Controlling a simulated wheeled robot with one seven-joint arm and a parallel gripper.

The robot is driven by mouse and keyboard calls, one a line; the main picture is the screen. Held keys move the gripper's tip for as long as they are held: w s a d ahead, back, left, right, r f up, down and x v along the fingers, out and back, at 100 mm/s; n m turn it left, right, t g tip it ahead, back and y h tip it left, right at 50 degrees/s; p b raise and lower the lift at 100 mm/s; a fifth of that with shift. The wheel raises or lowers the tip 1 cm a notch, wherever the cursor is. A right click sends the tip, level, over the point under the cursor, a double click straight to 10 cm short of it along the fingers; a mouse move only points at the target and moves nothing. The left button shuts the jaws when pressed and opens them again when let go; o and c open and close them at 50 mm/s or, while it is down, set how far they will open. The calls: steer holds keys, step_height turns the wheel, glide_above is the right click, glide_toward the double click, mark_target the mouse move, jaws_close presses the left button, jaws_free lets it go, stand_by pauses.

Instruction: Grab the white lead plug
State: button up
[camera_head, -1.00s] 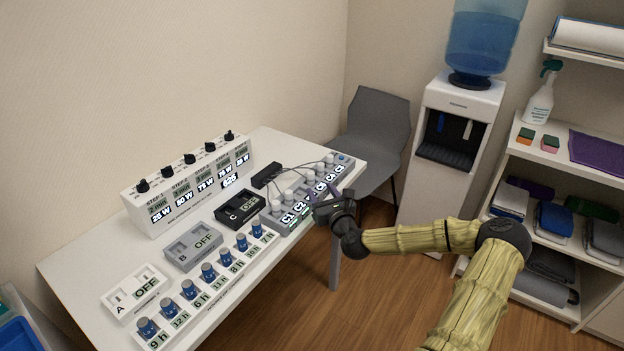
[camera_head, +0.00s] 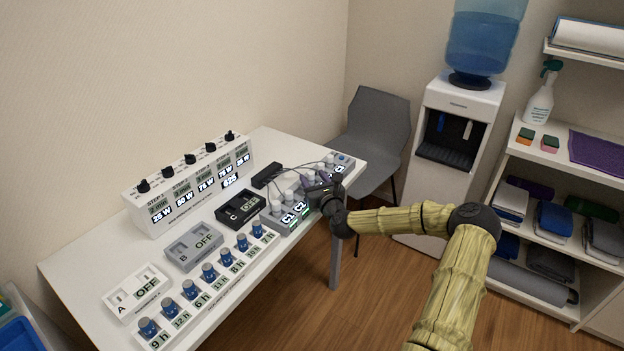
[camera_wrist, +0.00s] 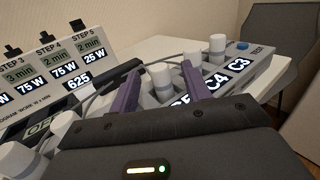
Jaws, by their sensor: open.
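Several white lead plugs stand upright in a row on the grey labelled connector strip (camera_head: 283,223) at the table's right end; one white lead plug (camera_head: 275,207) shows at the near end. My gripper (camera_head: 314,184) is over the middle of this row and hides part of it. In the wrist view my gripper (camera_wrist: 160,86) is open, its two purple fingers spread. One white lead plug (camera_wrist: 160,73) appears between the fingers, beyond the dark palm; I cannot tell if they touch it. Another white plug (camera_wrist: 217,46) stands to the right, near the labels C4 and C3.
Thin grey cables run from the plugs to a black block (camera_head: 267,176). A black box C (camera_head: 240,208), a grey box B (camera_head: 193,246) and blue-capped knobs (camera_head: 208,271) lie to the left. A white step-display box (camera_head: 187,185) stands behind. A grey chair (camera_head: 373,140) is beyond the table.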

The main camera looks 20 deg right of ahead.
steer(key=shift+w, duration=0.1)
stand_by(0.4)
jaws_close()
steer(key=shift+r, duration=0.1)
step_height(320, 180, up, 10)
stand_by(0.6)
